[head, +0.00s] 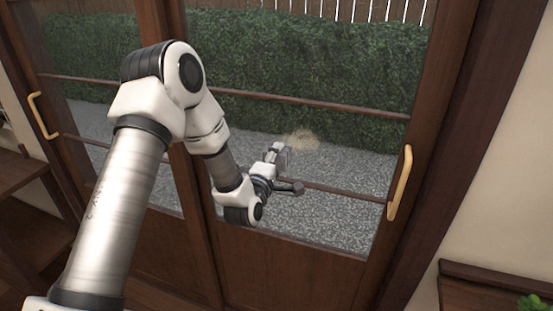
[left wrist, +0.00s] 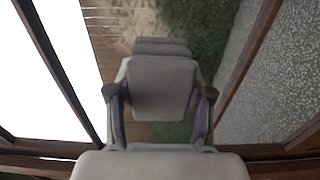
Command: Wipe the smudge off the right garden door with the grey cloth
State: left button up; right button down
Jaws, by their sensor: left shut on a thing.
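The right garden door (head: 310,262) is a brown wooden frame with glass panes. A tan smudge (head: 305,139) shows on its glass, a little above the lower crossbar. In the left wrist view a blurred tan patch (left wrist: 135,30) lies beyond the cloth. My left gripper (head: 284,170) is just below and left of the smudge, shut on the folded grey cloth (head: 284,157). In the left wrist view the cloth (left wrist: 163,88) sits between the two fingers. I cannot tell whether the cloth touches the glass. My right gripper is not in view.
The door has a wooden crossbar (head: 345,192) and a light upright handle (head: 400,183) at its right edge. Another door with a handle (head: 41,115) is at left. A wooden surface with a plant (head: 533,303) is at lower right. Gravel and a hedge lie behind the glass.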

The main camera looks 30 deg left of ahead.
pick_arm(q)
jog(key=shift+b+x, duration=0.3)
jog(key=shift+x, duration=0.65)
